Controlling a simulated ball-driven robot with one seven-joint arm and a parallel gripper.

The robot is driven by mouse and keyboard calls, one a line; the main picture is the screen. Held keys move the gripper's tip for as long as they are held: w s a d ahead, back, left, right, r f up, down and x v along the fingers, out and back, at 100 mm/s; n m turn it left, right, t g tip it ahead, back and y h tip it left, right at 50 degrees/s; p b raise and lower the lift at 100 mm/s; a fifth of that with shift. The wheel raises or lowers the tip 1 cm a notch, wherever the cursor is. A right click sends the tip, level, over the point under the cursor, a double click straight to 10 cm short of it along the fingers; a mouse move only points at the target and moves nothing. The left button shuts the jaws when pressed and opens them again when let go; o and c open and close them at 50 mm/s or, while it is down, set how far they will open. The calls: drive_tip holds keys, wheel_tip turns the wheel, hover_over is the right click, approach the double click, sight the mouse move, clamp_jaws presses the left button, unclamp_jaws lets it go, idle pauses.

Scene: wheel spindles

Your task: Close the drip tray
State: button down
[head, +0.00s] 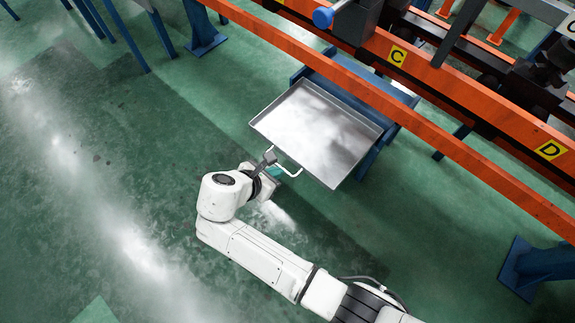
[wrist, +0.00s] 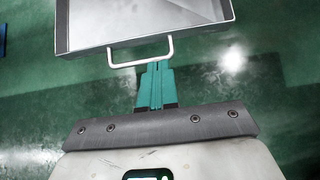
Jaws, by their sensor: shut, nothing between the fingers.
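The drip tray (head: 318,132) is a shallow grey metal tray, pulled out toward me from under the orange-railed machine. A white bar handle (head: 287,170) sticks out from its near side. The wrist view shows the tray's near rim (wrist: 90,44) and the handle (wrist: 140,64) in front of my fingers. My gripper (head: 272,172) is at the handle; it also shows in the wrist view (wrist: 157,66), its teal fingers shut with nothing between them. The fingertips lie close to the handle bar in that view; I cannot tell whether they touch it.
A blue support frame (head: 372,150) stands beneath and behind the tray. Orange rails (head: 330,70) with yellow C and D labels run above its far side. A blue foot (head: 535,270) stands at the right. The green floor to the left is open.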

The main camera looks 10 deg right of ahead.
drive_tip(key=b+x, duration=0.5)
drive_tip(key=x, duration=0.4)
drive_tip(key=shift+w+d+f, duration=0.2)
drive_tip(key=shift+d+f, duration=0.05)
approach(337, 128)
drive_tip(key=w+d+f, duration=0.1)
drive_tip(key=w+d, duration=0.1)
drive_tip(key=d, duration=0.1)
drive_tip(key=w+d+f, duration=0.1)
drive_tip(key=shift+w+d+f, duration=0.2)
drive_tip(key=shift+d+f, duration=0.05)
drive_tip(key=shift+f, duration=0.05)
drive_tip(key=shift+w+d, duration=0.35)
drive_tip(key=shift+d, duration=0.1)
drive_tip(key=shift+r, duration=0.15)
drive_tip(key=shift+w+d, duration=0.1)
drive_tip(key=shift+r, duration=0.1)
